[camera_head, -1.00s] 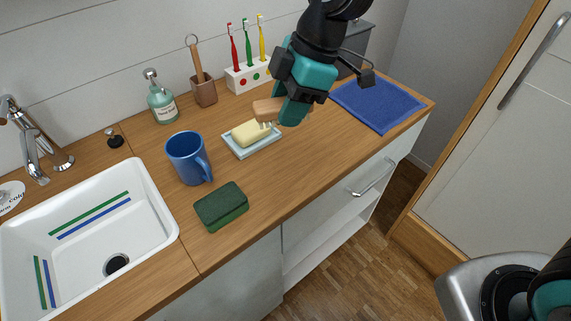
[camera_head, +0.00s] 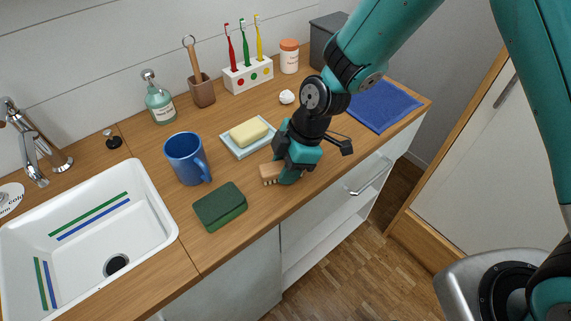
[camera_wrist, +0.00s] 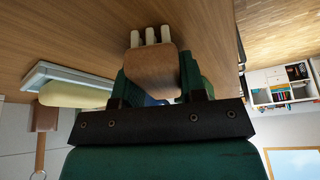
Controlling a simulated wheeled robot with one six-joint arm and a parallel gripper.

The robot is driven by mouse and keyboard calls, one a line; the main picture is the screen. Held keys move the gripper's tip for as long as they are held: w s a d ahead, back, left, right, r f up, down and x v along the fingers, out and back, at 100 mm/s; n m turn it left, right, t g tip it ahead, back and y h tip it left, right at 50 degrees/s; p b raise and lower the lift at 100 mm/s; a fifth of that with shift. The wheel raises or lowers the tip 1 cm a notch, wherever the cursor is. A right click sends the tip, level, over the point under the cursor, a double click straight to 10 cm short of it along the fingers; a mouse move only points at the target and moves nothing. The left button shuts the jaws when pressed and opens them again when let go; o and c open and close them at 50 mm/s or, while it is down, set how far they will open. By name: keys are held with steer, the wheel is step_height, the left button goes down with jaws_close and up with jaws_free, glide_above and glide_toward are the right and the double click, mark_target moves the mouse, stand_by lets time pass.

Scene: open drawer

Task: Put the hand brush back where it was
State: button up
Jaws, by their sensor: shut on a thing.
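The hand brush (camera_head: 268,173) has a wooden body and pale bristles. My gripper (camera_head: 284,174) is shut on it, low over the counter in front of the soap dish. In the wrist view the brush (camera_wrist: 152,70) sits between the fingers of my gripper (camera_wrist: 160,85), bristles pointing to the top of the picture, toward the wooden surface. I cannot tell whether the bristles touch the counter. The gripper hides part of the brush in the head view.
The soap dish (camera_head: 240,152) with yellow soap (camera_head: 249,132) is just behind the brush. A green sponge (camera_head: 220,206) and blue mug (camera_head: 187,159) stand to the left. A blue towel (camera_head: 384,104) lies right. The counter's front edge is close. Bare wood shows between sponge and brush.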

steer(key=shift+f, duration=0.1)
steer(key=o, duration=0.9)
steer(key=s+b+v, duration=0.1)
steer(key=v, duration=1.1)
steer(key=s+d+r+m, duration=0.2)
steer(key=s+r+m, duration=0.1)
steer(key=s+m, duration=0.1)
steer(key=s+d+r+m, duration=0.2)
steer(key=s+r+m, duration=0.2)
steer(key=s+m, duration=0.1)
steer(key=s+d+r+m, duration=0.2)
steer(key=s+r+m, duration=0.1)
steer(key=s, duration=0.4)
steer(key=shift+s+d+r+m+t, duration=0.1)
steer(key=shift+d+r+m+t, duration=0.25)
steer(key=shift+m, duration=0.35)
